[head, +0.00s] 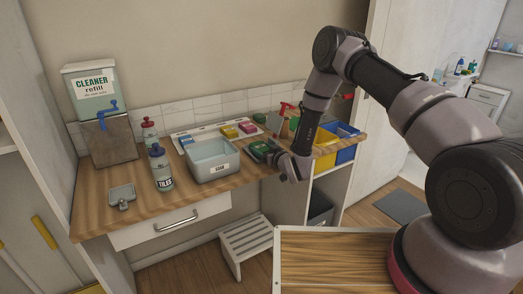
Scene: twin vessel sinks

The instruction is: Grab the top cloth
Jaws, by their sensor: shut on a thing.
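My gripper (268,157) is low over the right part of the wooden counter, just right of the grey bin. It is shut on a green cloth (260,147), which shows at its fingertips. The fingers and wrist hide part of the cloth. I cannot tell whether other cloths lie under it or whether it is lifted off the counter.
A grey bin (212,161) stands left of my gripper, with a TILES bottle (161,171) beside it. A white tray (206,129) with several coloured pieces lies behind.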

